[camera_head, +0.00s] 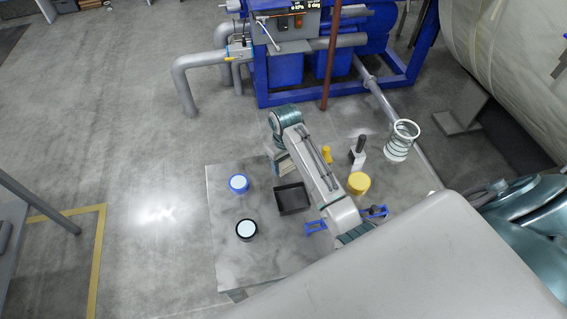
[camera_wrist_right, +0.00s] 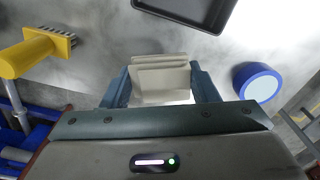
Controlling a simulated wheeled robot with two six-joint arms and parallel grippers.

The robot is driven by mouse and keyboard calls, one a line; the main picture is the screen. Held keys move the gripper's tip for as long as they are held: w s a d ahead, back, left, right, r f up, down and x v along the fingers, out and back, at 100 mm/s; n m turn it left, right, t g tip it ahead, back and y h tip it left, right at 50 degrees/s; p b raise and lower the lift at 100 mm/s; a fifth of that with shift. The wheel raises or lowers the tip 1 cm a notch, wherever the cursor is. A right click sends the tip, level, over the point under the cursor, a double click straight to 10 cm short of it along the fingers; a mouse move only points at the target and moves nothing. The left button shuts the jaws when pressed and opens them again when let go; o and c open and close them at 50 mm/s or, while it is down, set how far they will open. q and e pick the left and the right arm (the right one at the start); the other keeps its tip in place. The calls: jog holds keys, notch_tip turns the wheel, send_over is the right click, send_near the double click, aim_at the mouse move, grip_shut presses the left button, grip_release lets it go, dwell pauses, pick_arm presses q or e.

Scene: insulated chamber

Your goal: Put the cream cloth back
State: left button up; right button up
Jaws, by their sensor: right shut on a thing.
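The cream cloth (camera_wrist_right: 162,80) is a folded stack of pale layers between the two fingers of my right gripper (camera_wrist_right: 160,86) in the right wrist view. The fingers are shut on it. In the head view the cloth (camera_head: 286,166) shows partly, behind my right forearm, with the right gripper (camera_head: 279,157) above the far part of the table. It is just beyond the black tray (camera_head: 281,208), which also shows at the top of the right wrist view (camera_wrist_right: 208,17). I cannot tell whether the cloth touches the table. My left gripper is not in view.
A blue-rimmed jar (camera_head: 239,183) and a black-rimmed jar (camera_head: 246,230) stand left of the tray. A yellow brush (camera_head: 326,155), a yellow-lidded jar (camera_head: 358,183) and a white coil (camera_head: 402,140) are to the right. The table's (camera_head: 228,262) front left is clear.

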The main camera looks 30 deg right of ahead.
aim_at(283, 166)
jog(key=shift+w, duration=0.65)
notch_tip(283, 166, down, 3)
jog(key=shift+w+f+p, duration=0.1)
jog(key=shift+p, duration=1)
jog(key=shift+f, duration=0.25)
jog(key=o, duration=1)
jog(key=shift+f, duration=0.1)
jog(key=shift+c, duration=0.2)
